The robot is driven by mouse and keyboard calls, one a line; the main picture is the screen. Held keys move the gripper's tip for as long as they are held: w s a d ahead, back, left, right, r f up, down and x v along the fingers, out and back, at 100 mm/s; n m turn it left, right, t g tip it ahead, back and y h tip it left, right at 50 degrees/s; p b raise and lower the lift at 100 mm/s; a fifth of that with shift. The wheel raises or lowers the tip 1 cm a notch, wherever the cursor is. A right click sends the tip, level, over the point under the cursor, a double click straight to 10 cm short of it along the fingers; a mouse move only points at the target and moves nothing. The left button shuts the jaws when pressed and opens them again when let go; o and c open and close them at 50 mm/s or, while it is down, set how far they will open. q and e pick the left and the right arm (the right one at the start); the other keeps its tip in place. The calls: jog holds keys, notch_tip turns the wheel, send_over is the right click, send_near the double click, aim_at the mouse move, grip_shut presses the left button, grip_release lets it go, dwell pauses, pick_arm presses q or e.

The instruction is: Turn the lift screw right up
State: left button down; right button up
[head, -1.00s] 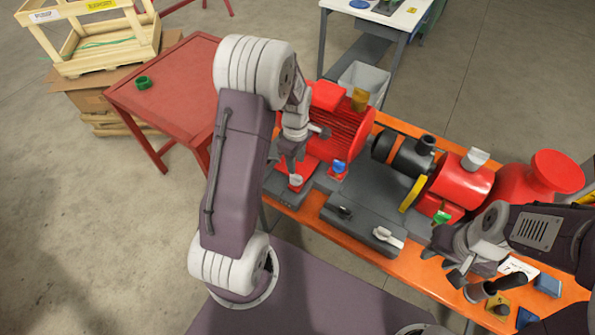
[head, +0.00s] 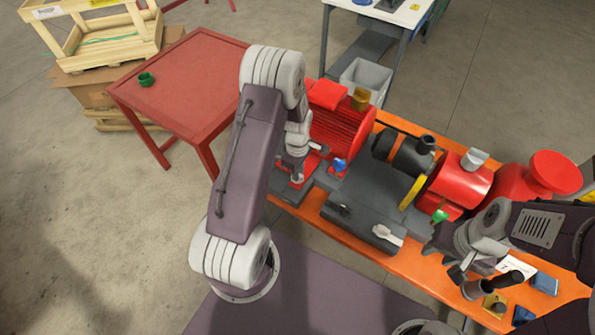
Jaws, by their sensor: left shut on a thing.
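My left gripper (head: 298,176) points down at the near left corner of the red motor (head: 340,118). It is shut on a small screw at the motor's foot, which I take to be the lift screw; the fingers mostly hide it, so its height cannot be read. A blue-topped screw (head: 339,165) stands to the right of that gripper, apart from it. My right gripper (head: 468,280) is low over the orange bench (head: 405,265) at the lower right, beside a dark cylindrical handle (head: 497,284). Whether it is open or shut is unclear.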

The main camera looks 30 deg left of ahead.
pick_arm(q)
jog(key=shift+m, duration=0.4)
jog(key=m, duration=0.4)
jog(key=shift+m, duration=0.4)
jog(key=m+b, duration=0.1)
jog(key=m, duration=1.1)
jog(key=shift+m, duration=0.3)
jog(key=m, duration=0.5)
jog(key=shift+w+m, duration=0.1)
jog(key=shift+m, duration=0.5)
jog(key=c, duration=1.4)
grip_release()
